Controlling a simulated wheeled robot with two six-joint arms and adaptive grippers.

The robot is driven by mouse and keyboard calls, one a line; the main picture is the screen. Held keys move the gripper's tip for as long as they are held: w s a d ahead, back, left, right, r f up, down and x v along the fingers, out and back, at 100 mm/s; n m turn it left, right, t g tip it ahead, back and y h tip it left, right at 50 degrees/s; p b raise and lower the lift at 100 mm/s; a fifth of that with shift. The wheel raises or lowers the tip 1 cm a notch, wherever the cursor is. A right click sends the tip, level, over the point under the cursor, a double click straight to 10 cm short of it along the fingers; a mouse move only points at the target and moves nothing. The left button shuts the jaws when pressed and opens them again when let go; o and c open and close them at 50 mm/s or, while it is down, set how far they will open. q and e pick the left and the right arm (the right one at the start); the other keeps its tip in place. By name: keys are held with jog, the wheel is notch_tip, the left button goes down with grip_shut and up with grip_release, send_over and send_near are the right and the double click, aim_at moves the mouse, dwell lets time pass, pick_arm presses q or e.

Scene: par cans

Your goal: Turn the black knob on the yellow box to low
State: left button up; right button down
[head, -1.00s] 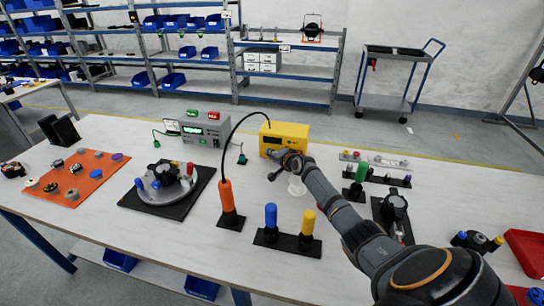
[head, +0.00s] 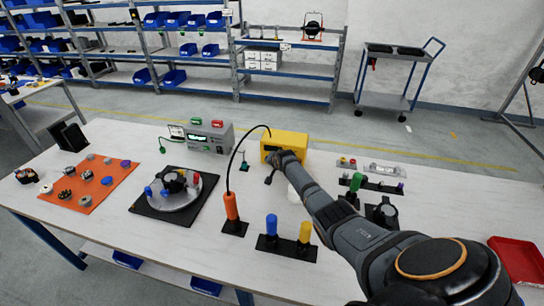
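The yellow box (head: 292,139) stands towards the back of the white table, right of the grey instrument. My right arm reaches in from the lower right, and its gripper (head: 272,170) is at the front face of the box. The gripper and wrist cover part of that face, and the black knob cannot be made out behind them. The fingers are dark and small here, so I cannot tell whether they are open or shut, or touching the knob. My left gripper is not in view.
A grey instrument (head: 208,137) stands left of the box. An orange-handled tool (head: 231,206) with a curved black cable stands in front. Blue (head: 271,225) and yellow (head: 305,232) handles stand on a black base. A black mat (head: 150,206) holds a round fixture. A red tray (head: 518,258) lies right.

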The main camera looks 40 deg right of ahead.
jog(key=shift+w+a+n+g+h+b, duration=0.2)
jog(key=shift+n+g+h+b, duration=0.15)
jog(key=shift+g, duration=0.25)
jog(key=g+h+b, duration=0.1)
jog(key=b, duration=0.1)
jog(key=n+g+h+b, duration=0.1)
jog(key=b, duration=0.1)
jog(key=shift+w+a+f+b, duration=0.1)
jog(key=shift+w+b, duration=0.1)
jog(key=shift+b, duration=0.1)
jog(key=shift+r+n+g+h+b, duration=0.3)
jog(key=shift+g+b, duration=0.3)
jog(key=shift+b, duration=0.35)
jog(key=c, duration=1.1)
grip_release()
jog(key=shift+c, duration=0.2)
